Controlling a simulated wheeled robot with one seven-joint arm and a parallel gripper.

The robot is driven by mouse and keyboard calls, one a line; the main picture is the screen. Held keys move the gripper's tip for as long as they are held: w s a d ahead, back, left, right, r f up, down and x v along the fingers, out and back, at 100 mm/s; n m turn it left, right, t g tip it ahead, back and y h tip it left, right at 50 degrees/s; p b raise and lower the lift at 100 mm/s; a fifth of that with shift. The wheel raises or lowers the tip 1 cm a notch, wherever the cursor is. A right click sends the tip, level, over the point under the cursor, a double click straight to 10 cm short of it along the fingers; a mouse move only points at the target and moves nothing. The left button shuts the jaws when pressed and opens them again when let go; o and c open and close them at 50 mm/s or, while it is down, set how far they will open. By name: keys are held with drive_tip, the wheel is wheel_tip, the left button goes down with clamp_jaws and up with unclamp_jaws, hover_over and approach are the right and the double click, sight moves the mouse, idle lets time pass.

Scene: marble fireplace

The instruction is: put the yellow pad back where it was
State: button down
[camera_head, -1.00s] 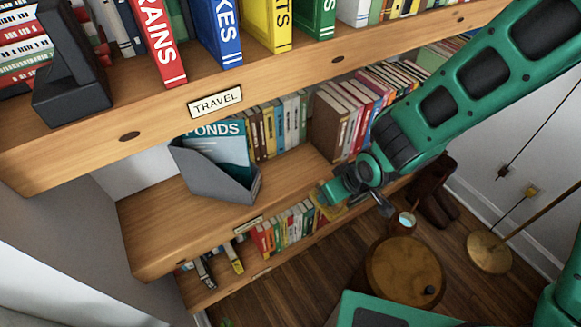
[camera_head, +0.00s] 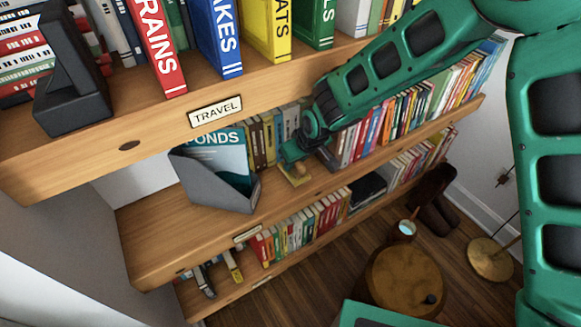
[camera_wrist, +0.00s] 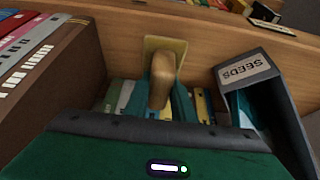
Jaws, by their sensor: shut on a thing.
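The yellow pad (camera_head: 295,179) is a small flat yellow piece under my gripper (camera_head: 293,158). It is over the middle shelf board (camera_head: 212,222), right of a grey bin (camera_head: 222,192). In the wrist view the pad (camera_wrist: 178,44) shows as a pale yellow square beyond a rounded tan part (camera_wrist: 162,80), near the shelf's front edge. My gripper (camera_wrist: 163,95) is shut on the pad; its teal fingers are partly hidden. I cannot tell whether the pad touches the board.
Books stand behind and right of my gripper. The upper shelf edge (camera_head: 270,92) hangs over this space. A round wooden stool (camera_head: 404,280) stands on the floor.

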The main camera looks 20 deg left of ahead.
sight(293, 168)
drive_tip(key=shift+w+a+f, duration=0.2)
drive_tip(key=shift+a, duration=0.05)
drive_tip(key=shift+f, duration=1.55)
drive_tip(key=shift+f, duration=0.1)
drive_tip(key=c, duration=1.5)
unclamp_jaws()
drive_tip(key=v, duration=1.2)
